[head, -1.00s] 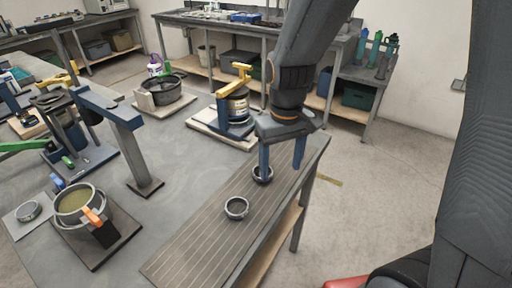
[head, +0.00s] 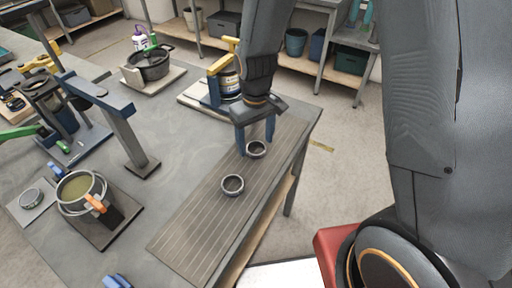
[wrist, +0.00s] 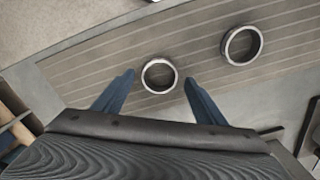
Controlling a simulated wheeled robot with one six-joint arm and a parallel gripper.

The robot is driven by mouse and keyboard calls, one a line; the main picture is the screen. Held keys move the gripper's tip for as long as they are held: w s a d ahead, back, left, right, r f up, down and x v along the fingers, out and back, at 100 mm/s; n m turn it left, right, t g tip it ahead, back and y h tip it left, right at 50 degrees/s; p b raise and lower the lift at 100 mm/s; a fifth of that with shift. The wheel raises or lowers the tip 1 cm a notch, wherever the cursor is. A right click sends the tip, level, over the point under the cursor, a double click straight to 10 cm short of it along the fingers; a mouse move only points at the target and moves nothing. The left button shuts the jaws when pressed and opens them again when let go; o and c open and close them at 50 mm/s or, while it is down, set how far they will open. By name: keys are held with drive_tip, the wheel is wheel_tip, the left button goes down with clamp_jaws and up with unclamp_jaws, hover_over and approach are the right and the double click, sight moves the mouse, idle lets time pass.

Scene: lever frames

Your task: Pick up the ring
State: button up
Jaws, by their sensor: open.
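Two dark grey rings lie on the ribbed mat (head: 190,235) at the table's right side. The far ring (head: 256,156) is just below and between the fingertips of my gripper (head: 256,148). The near ring (head: 232,192) lies a little nearer and left, clear of the fingers. In the wrist view, one ring (wrist: 146,82) sits between the two blue fingertips of my gripper (wrist: 159,76), with a gap on each side. The other ring (wrist: 229,52) is up and right of it. My gripper is open and holds nothing.
A blue-and-grey post (head: 128,125), a pot of greenish liquid (head: 82,208) and a round grey piece on a plate (head: 31,197) stand left. A yellow-topped can stand (head: 222,90) and a black pot (head: 150,66) are behind. The mat's near part is bare.

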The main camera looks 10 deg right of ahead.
drive_tip(key=shift+f, duration=0.75)
drive_tip(key=c, duration=1.2)
drive_tip(key=shift+r, duration=0.1)
